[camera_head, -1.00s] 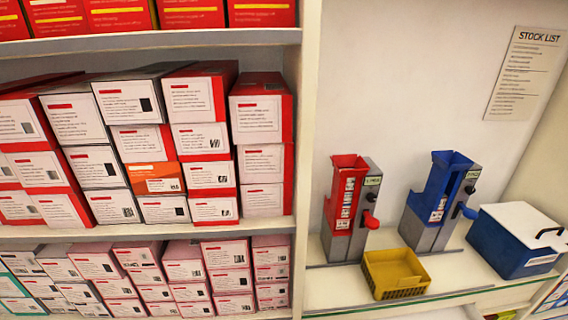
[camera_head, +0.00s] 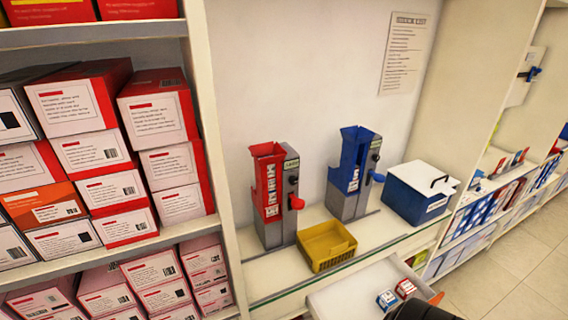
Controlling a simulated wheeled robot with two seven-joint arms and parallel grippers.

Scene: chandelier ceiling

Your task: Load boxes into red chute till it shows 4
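The red chute (camera_head: 268,187) stands on the counter, a grey dispenser with a red open-topped front and a red knob on its right side. A small display (camera_head: 291,163) sits at its top right; its reading is too small to tell. Two small boxes, one blue-and-white (camera_head: 387,300) and one red-and-white (camera_head: 406,289), lie in an open white drawer below the counter. A dark rounded part of my own arm shows at the bottom edge, right of the boxes. Neither gripper's fingers are in view.
A blue chute (camera_head: 350,175) stands right of the red one. A yellow basket (camera_head: 326,245) sits in front of them. A blue case with a white lid (camera_head: 421,192) is further right. The white drawer (camera_head: 340,296) juts out below the counter. Box-filled shelves stand left; open floor (camera_head: 510,285) lies right.

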